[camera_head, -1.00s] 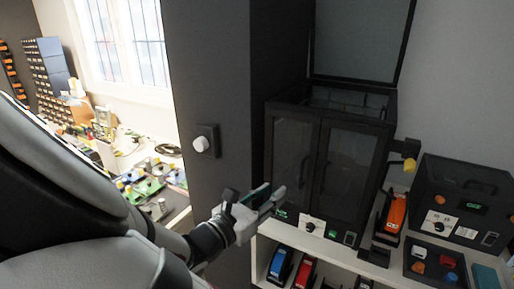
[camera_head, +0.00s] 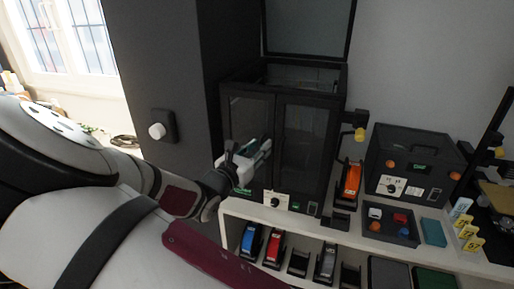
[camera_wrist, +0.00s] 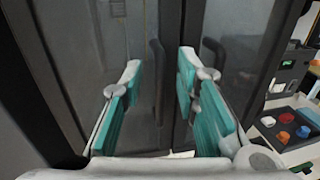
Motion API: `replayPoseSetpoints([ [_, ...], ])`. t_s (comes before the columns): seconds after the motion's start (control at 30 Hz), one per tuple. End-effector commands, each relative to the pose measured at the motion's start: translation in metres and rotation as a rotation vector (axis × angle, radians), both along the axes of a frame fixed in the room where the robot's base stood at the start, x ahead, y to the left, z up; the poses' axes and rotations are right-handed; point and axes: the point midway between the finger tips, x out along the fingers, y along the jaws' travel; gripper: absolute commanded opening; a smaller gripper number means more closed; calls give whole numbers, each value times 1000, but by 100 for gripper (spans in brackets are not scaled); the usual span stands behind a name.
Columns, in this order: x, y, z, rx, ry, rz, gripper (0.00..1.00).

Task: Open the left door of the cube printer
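The cube printer (camera_head: 275,88) is a black box with two dark glass doors and a raised top lid. Its left door (camera_head: 245,112) and right door (camera_head: 304,140) both look shut. In the wrist view the left door (camera_wrist: 120,45) has a dark upright handle (camera_wrist: 157,68), and the right door's handle (camera_wrist: 212,62) stands just right of it. My gripper (camera_head: 266,150) is in front of the left door's lower part. In the wrist view my gripper (camera_wrist: 160,66) is open, with teal-padded fingers on either side of the left handle's line. I cannot tell whether they touch it.
The printer stands on a white shelf (camera_head: 235,208) with colored tools below. An orange tool (camera_head: 348,185), a black control box (camera_head: 412,160) and a button tray (camera_head: 388,226) stand to the right. A dark wall with a white knob (camera_head: 157,131) is at left.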

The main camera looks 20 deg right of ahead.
Motion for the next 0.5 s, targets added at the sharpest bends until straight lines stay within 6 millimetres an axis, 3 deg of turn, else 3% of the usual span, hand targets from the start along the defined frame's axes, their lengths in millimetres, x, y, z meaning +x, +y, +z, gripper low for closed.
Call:
replayPoseSetpoints([
  [0.27, 1, -2, 0, 0, 0, -1, 28],
  [0.4, 1, -1, 0, 0, 0, -1, 1],
  [0.5, 1, -1, 0, 0, 0, -1, 0],
])
